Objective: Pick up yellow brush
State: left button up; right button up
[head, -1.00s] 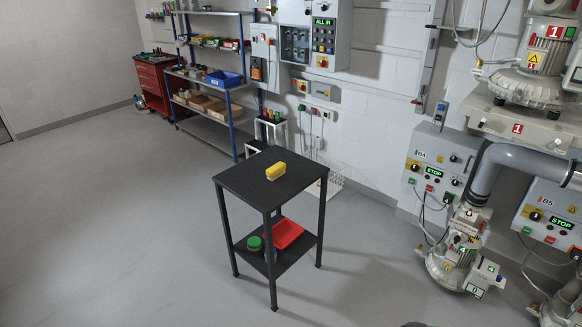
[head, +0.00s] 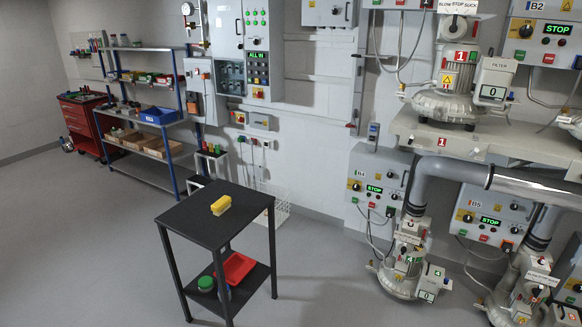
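The yellow brush (head: 221,205) lies on the top of a small black table (head: 190,222), near the middle of its surface. It looks like a short yellow block with a paler lower part. Nothing touches it except the table top. Neither of my grippers shows in the head view.
The table's lower shelf holds a red tray (head: 235,268) and a green-lidded jar (head: 205,283). Blowers and pipes (head: 440,180) stand on the right. A shelf rack (head: 150,118) and red tool cabinet (head: 82,118) stand back left. The floor left of the table is clear.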

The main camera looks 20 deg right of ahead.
aim_at(219, 207)
jog(key=i+j+z, duration=1.2)
jog(key=j, duration=0.15)
jog(key=i+j+z, duration=0.1)
jog(key=j+z, duration=0.3)
jog(key=j, duration=0.2)
jog(key=i+j+z, duration=0.1)
jog(key=j+z, duration=0.35)
jog(key=j, duration=0.25)
jog(key=j+z, duration=0.4)
jog(key=j, duration=0.3)
jog(key=k+j+z, duration=0.15)
jog(key=j+z, duration=0.25)
jog(key=j, duration=0.3)
